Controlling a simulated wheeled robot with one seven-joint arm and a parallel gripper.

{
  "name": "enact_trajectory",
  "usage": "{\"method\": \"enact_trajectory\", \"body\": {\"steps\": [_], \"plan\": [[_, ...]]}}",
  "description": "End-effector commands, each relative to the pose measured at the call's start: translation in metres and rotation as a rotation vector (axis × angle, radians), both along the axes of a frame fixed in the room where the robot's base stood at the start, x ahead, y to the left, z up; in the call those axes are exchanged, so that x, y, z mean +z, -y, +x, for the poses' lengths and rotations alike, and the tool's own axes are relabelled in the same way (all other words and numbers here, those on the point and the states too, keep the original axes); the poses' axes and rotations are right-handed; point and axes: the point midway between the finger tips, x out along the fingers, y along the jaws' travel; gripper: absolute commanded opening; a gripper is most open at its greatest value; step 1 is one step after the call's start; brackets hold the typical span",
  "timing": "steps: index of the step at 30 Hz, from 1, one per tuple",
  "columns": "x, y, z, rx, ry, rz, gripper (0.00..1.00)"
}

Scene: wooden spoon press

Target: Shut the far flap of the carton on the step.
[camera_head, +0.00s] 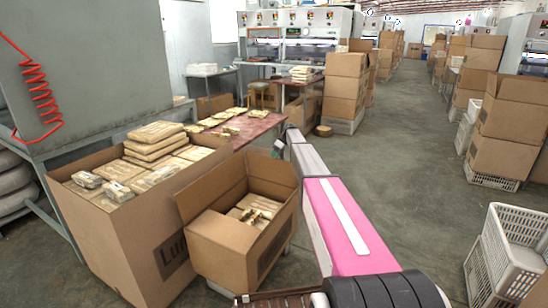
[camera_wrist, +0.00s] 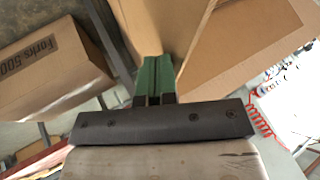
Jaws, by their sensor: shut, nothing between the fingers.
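The carton (camera_head: 222,262) is a brown box with its top open and wrapped packs (camera_head: 255,207) inside. In the head view its flaps stand up around the opening, the far one (camera_head: 268,184) raised at the back. My gripper (camera_head: 279,149) is above and just beyond the far side of the carton, at the end of my pink and grey arm. In the wrist view the green fingers (camera_wrist: 155,78) are together and hold nothing. Brown cardboard panels (camera_wrist: 165,25) lie right beyond the fingertips; I cannot tell whether they touch. The step under the carton is mostly hidden.
A larger open carton (camera_head: 150,245) full of wrapped packs stands close on the left. A reddish table (camera_head: 255,130) with packs is behind. A box printed "Forks 500" (camera_wrist: 45,65) shows in the wrist view. Crates (camera_head: 505,255) stand at right; the aisle floor (camera_head: 400,150) is clear.

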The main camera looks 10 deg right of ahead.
Motion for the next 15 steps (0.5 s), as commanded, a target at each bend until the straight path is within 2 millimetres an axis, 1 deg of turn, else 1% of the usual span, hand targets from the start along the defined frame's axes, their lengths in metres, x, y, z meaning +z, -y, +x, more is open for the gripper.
{"method": "enact_trajectory", "body": {"steps": [8, 15], "plan": [[0.002, -0.012, -0.019, 0.001, 0.082, -0.058, 0.00], [-0.001, -0.032, -0.050, 0.002, 0.237, -0.171, 0.00]]}}
